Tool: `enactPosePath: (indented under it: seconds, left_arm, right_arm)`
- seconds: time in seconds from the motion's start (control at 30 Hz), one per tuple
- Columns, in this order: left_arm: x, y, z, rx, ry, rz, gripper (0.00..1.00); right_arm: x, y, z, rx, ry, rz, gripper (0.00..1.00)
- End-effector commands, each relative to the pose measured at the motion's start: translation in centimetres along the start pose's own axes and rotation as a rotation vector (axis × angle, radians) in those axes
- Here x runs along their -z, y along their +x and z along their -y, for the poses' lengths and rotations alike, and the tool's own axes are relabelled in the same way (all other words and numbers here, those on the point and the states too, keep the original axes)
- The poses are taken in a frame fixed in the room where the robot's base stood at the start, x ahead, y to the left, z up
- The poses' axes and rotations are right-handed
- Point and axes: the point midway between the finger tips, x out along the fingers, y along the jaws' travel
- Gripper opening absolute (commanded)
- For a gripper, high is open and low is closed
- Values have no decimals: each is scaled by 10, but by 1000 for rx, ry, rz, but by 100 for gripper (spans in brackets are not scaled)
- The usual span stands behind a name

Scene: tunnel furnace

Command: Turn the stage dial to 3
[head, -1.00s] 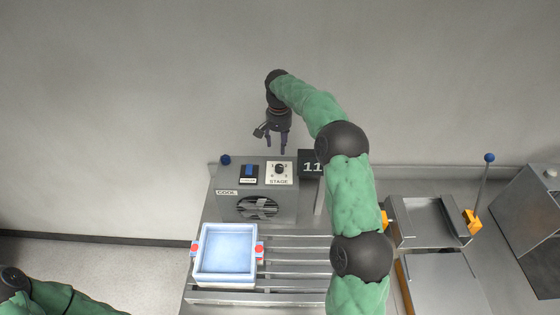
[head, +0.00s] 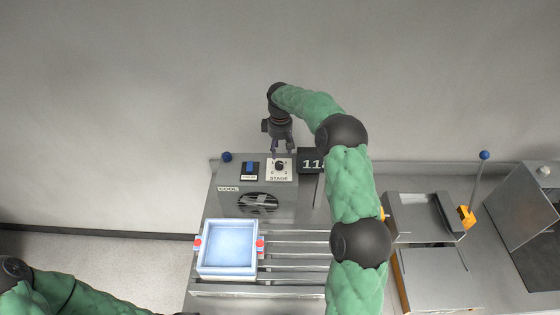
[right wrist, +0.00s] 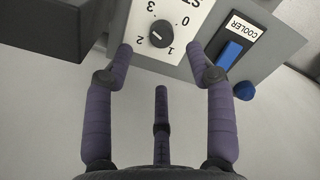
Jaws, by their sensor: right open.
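The stage dial (head: 279,166) is a small black knob on a white plate marked STAGE, on top of the grey cooler box (head: 228,202). In the right wrist view the dial (right wrist: 162,33) is ringed by the numbers 0, 1, 2 and 3; its pointer seems to lie toward the 2 side, but the mark is small. My right gripper (head: 282,150) is open, just above and behind the dial. In the right wrist view its two outer fingertips (right wrist: 161,52) stand either side of the dial, apart from it, with nothing between them. My left gripper is not in view.
A blue COOLER switch (head: 250,168) sits close beside the dial plate. A dark number display (head: 311,161) stands on its other side. A pale blue tray (head: 200,262) rests on the rails in front. A blue-tipped lever (head: 484,156) stands at right.

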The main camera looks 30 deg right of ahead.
Motion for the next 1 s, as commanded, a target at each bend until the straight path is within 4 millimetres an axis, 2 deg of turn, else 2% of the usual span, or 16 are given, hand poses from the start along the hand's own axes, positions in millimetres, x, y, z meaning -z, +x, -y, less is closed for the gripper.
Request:
enactPosePath:
  seconds: [0.2,0.4,0.6,0.83,0.87,1.0]
  left_arm:
    - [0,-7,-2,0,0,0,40]
    - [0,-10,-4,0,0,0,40]
    - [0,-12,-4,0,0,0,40]
    - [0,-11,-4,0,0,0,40]
    - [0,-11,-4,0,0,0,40]
    - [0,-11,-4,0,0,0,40]
  right_arm:
    - [-1,39,0,2,2,2,56]
    - [0,63,0,1,3,0,56]
    - [0,73,0,0,3,-1,56]
    - [0,74,0,0,2,-1,56]
    - [0,74,0,0,2,-1,53]
    - [0,74,0,0,2,-1,13]
